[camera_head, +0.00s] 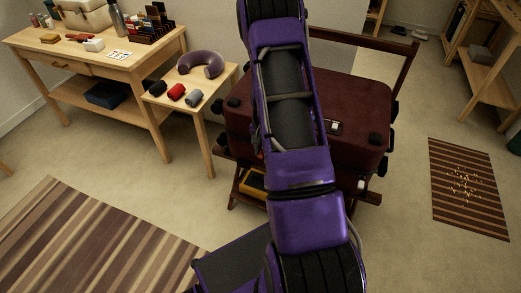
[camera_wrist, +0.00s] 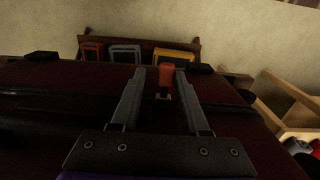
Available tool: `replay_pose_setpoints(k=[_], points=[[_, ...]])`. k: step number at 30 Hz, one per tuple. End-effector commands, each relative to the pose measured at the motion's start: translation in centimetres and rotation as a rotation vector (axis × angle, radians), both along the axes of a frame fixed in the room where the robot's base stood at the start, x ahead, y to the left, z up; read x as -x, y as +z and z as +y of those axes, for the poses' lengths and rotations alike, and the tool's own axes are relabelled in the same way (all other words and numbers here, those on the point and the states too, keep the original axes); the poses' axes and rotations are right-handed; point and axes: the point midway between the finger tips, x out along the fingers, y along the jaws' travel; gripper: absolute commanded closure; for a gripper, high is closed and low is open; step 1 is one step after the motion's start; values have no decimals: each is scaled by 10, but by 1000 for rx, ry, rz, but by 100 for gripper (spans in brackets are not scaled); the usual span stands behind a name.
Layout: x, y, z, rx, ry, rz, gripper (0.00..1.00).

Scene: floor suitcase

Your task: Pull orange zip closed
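The orange zip pull (camera_wrist: 165,78) stands upright on the dark red suitcase in the wrist view. My gripper (camera_wrist: 160,73) is open, with one finger on each side of the pull. The pull is closer to the right finger, and a gap shows on its left; I cannot tell whether it touches the right finger. The suitcase (camera_head: 362,125) rests on a wooden rack in the head view, and its dark top fills much of the wrist view (camera_wrist: 45,75). My arm hides the suitcase's middle and my gripper in the head view.
Red, grey and yellow framed items (camera_wrist: 125,52) lie beyond the suitcase edge in the wrist view. A small side table (camera_head: 215,90) with a neck pillow (camera_head: 201,64) and rolled cloths stands left of the suitcase. A workbench (camera_head: 60,55) is farther left. Open floor lies right, with a striped mat (camera_head: 445,160).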

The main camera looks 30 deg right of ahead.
Motion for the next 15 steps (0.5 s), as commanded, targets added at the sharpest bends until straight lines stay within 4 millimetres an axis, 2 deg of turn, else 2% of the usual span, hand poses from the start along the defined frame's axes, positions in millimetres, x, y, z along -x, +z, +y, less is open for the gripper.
replay_pose_setpoints(k=[10,15], points=[[-2,2,2,-2,1,-4,45],[-3,22,2,-1,1,-6,45]])
